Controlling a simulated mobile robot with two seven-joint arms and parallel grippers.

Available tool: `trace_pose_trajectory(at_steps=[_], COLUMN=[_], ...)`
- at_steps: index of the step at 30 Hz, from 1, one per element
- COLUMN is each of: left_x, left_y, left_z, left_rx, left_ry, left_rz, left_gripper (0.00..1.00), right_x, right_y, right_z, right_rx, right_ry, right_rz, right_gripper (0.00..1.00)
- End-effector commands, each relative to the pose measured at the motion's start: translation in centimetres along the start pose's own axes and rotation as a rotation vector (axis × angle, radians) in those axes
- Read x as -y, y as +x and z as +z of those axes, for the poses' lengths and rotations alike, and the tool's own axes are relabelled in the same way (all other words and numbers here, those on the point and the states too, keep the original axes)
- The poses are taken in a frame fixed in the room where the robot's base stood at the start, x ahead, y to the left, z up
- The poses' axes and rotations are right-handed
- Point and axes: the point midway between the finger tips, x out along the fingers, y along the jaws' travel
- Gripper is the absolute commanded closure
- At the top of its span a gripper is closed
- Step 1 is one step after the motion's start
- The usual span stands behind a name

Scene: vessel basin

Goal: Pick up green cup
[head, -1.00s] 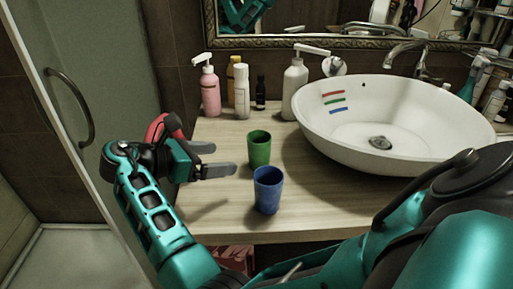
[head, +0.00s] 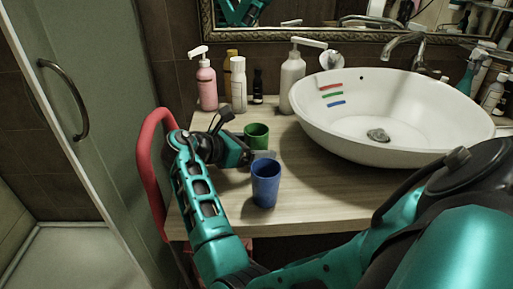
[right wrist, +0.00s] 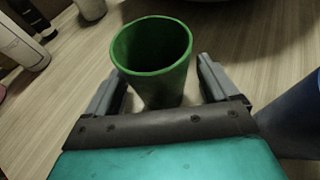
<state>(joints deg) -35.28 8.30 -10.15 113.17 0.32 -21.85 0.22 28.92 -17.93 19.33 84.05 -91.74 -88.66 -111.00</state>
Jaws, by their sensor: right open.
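The green cup (head: 257,135) stands upright on the wooden counter, and its lower part is partly hidden by my right gripper (head: 262,155) and the blue cup. In the right wrist view the green cup (right wrist: 153,60) stands between the two fingers of my right gripper (right wrist: 160,92), which are open on either side of it. A gap shows between the cup and the right finger; whether the left finger touches it I cannot tell. My left gripper is not in view.
A blue cup (head: 265,184) stands close in front, and shows right of the gripper in the right wrist view (right wrist: 298,118). Several bottles, including a pink pump bottle (head: 207,84), stand behind. A white basin (head: 400,150) takes up the right.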

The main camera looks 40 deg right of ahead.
Motion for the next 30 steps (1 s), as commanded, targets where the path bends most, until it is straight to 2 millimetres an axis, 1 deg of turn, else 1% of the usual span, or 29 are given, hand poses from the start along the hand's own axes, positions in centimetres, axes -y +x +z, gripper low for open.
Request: trace_pose_trajectory(at_steps=[1,6,7,24,30], left_x=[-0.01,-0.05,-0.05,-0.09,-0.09], left_y=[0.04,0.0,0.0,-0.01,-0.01], left_z=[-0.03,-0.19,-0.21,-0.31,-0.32], left_rx=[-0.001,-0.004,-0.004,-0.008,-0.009], left_ry=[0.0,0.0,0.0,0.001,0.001], left_rz=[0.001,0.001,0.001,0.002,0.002], left_gripper=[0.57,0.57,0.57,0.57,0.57], right_x=[0.01,-0.01,-0.01,-0.02,-0.03], right_y=[0.26,0.23,0.22,0.18,0.17], right_z=[-0.01,-0.01,-0.01,-0.03,0.0], right_rx=[0.0,-0.001,-0.001,-0.001,-0.001], right_ry=[0.0,0.0,0.0,-0.001,0.0], right_rz=[0.0,0.001,0.001,0.001,0.002], right_gripper=[0.13,0.13,0.15,0.69,0.71])
